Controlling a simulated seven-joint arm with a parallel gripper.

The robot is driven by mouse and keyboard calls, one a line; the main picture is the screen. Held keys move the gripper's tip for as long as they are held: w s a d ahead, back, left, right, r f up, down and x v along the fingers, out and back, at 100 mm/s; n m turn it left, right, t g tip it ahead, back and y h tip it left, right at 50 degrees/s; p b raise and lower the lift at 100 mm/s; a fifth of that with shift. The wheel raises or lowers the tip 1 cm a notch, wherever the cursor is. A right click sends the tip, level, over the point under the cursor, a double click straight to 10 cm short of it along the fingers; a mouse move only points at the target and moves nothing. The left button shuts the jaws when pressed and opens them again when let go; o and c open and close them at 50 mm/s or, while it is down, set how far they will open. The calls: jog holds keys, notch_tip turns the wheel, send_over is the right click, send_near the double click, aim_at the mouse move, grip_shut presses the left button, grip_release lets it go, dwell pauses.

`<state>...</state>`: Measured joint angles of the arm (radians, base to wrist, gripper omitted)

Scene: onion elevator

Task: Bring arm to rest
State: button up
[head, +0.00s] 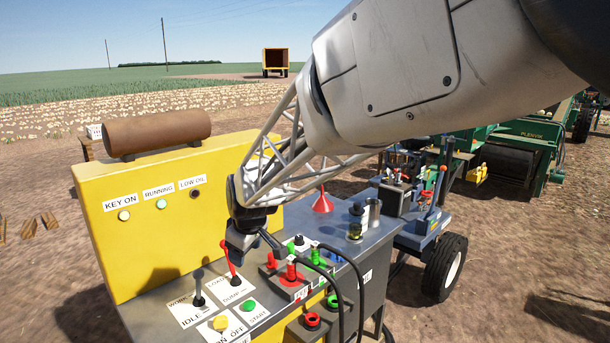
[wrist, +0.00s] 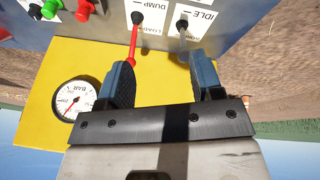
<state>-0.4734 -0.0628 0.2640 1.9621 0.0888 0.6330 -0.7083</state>
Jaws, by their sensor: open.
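My gripper (head: 243,250) hangs over the control panel (head: 270,262), right beside the red lever (head: 228,258) marked LOAD and DUMP. In the wrist view my gripper (wrist: 162,72) is open, with nothing between its blue finger pads. The red lever (wrist: 133,42) ends close to the left finger's tip; I cannot tell whether they touch. The grey-black lever (wrist: 182,28), marked WORK and IDLE, stands near the right finger's tip. It also shows in the head view (head: 198,288), left of the red one.
The yellow housing (head: 150,245) with indicator lamps rises behind the panel. Black hoses (head: 335,285) arch from red and green couplings at the panel's right. A pressure gauge (wrist: 75,100) shows in the wrist view. Open air lies above the panel.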

jog(key=s+d+r+m, duration=0.2)
jog(key=s+d, duration=0.2)
jog(key=d, duration=0.3)
jog(key=s+d+r+m, duration=0.2)
jog(key=s+d, duration=0.1)
jog(key=d, duration=0.3)
jog(key=s+d+m+h, duration=0.1)
jog(key=s+d+m, duration=0.3)
jog(key=s+d, duration=0.6)
jog(key=s+d+m+h, duration=0.1)
jog(key=s+d+m, duration=0.4)
jog(key=s+d, duration=0.5)
jog(key=s+f, duration=0.1)
jog(key=s, duration=0.4)
jog(key=shift+s+g, duration=0.15)
jog(key=shift+g, duration=0.15)
jog(key=shift+o, duration=0.8)
jog(key=shift+r+h, duration=0.1)
jog(key=shift+h, duration=0.2)
